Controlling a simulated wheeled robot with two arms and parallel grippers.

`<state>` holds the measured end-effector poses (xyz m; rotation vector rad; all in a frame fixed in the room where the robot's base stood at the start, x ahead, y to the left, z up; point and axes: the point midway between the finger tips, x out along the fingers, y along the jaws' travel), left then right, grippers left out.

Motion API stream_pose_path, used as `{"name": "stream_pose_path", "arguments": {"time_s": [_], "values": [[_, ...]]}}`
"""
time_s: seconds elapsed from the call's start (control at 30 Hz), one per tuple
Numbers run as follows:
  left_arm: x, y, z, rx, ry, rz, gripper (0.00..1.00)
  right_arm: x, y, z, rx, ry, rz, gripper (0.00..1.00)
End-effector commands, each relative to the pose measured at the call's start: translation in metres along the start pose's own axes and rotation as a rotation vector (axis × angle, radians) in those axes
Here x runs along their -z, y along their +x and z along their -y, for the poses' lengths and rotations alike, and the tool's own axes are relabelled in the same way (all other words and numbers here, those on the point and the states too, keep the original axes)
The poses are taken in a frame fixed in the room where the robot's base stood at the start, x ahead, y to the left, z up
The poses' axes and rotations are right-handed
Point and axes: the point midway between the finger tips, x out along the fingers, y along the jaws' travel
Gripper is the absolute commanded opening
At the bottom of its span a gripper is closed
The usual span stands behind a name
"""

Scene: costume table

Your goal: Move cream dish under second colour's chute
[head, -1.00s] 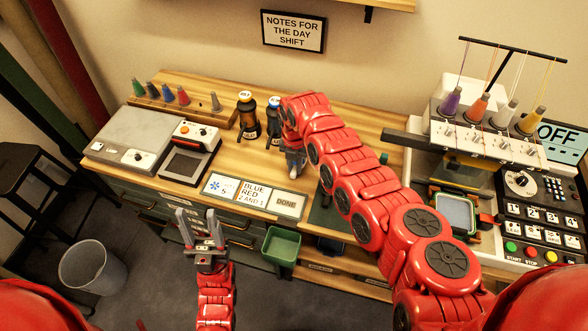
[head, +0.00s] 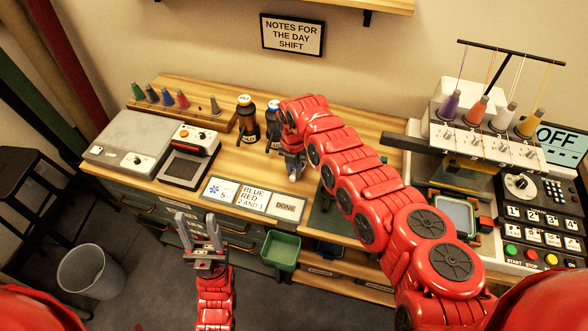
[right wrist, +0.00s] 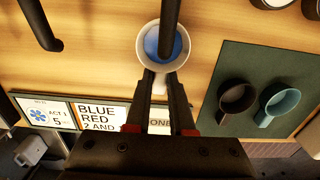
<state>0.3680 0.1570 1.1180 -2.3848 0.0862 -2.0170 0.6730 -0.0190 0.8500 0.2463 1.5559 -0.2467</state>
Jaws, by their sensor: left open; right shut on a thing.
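The cream dish (right wrist: 183,62) shows in the right wrist view, with blue material inside it. My right gripper (right wrist: 160,82) is shut on the dish's near side. A dark chute (right wrist: 170,15) hangs over the dish in this view. A second dark chute (right wrist: 40,25) hangs apart from it to the left. In the head view, two dark dispensers, left (head: 246,117) and right (head: 272,130), stand at the back of the table. My right gripper (head: 293,170) is in front of the right one; the dish cannot be made out there. My left gripper (head: 198,228) is open and empty before the table.
A card reading BLUE RED 2 AND 1 (head: 254,197) lies at the front edge. A dark mat (right wrist: 235,70) holds a brown cup (right wrist: 237,97) and a teal cup (right wrist: 281,103). The embroidery machine (head: 480,140) stands right; a green bin (head: 280,251) hangs in front.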

Motion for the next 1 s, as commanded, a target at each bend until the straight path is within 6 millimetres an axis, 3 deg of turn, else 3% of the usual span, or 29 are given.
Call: {"name": "stream_pose_path", "arguments": {"time_s": [1.0], "values": [[-0.0015,-0.0092,-0.0005,0.0,0.0,0.0,0.5,0.0001,0.0062,0.0006,0.001,0.001,-0.001,0.0]]}}
